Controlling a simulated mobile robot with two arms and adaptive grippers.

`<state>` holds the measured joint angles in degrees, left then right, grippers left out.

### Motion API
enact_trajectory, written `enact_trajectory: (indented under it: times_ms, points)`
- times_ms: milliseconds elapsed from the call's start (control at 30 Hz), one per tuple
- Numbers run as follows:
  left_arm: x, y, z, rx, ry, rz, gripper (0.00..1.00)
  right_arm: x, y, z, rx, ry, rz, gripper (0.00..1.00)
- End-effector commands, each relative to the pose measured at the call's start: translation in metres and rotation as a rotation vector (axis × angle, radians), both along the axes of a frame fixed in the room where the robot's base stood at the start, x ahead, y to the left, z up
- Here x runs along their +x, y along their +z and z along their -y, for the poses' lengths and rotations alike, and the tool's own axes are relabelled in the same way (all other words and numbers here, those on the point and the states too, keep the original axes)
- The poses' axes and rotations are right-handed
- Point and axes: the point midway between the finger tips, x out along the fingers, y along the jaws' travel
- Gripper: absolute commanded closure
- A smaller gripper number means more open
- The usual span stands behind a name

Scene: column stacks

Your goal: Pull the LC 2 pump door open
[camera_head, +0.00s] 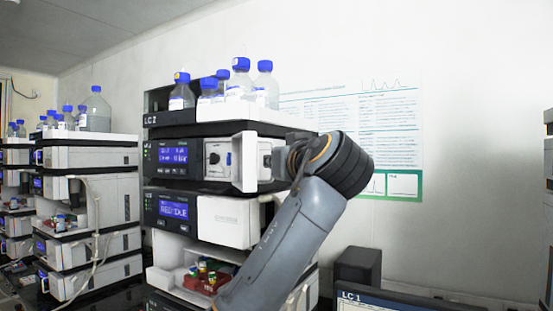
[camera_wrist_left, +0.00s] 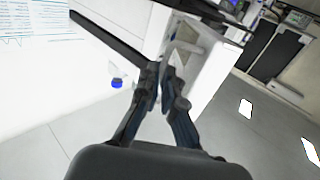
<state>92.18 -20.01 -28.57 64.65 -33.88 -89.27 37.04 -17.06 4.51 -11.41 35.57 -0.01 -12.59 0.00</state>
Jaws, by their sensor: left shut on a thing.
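The LC 2 stack stands in the middle of the head view, with its label on the top tray. Its pump module (camera_head: 173,155) has a lit blue display. The white pump door (camera_head: 246,163) stands swung out from the module's front, and pump parts (camera_head: 216,158) show beside it. My arm reaches up from the bottom to the stack's right side; its wrist hides part of the module, and the fingertips cannot be made out there. My right gripper is not in view.
Bottles with blue caps (camera_head: 240,80) stand in the tray on top. Below the pump are another module with a display (camera_head: 173,210) and an open bay with a red vial rack (camera_head: 205,280). Another stack (camera_head: 95,190) stands left. A monitor (camera_head: 385,300) is at the bottom right.

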Motion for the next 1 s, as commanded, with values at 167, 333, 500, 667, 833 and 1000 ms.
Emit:
enact_trajectory:
  times_ms: [167,333,500,667,833,1000]
  points:
    - [0.0,0.002,-0.001,0.002,0.004,0.005,1.0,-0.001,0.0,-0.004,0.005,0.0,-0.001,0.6]
    - [0.0,0.002,-0.002,0.001,0.005,0.005,1.0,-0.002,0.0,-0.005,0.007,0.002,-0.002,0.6]
    - [0.0,0.002,-0.002,0.0,0.005,0.004,0.71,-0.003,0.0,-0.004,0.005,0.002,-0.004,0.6]
    - [0.0,0.001,-0.001,0.0,0.004,0.002,0.71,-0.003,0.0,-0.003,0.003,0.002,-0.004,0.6]
    - [-0.002,0.001,0.0,-0.001,0.002,0.001,0.71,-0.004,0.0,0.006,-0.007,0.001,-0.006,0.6]
    - [-0.021,0.0,0.009,-0.001,0.0,0.001,0.71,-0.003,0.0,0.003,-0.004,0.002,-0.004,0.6]
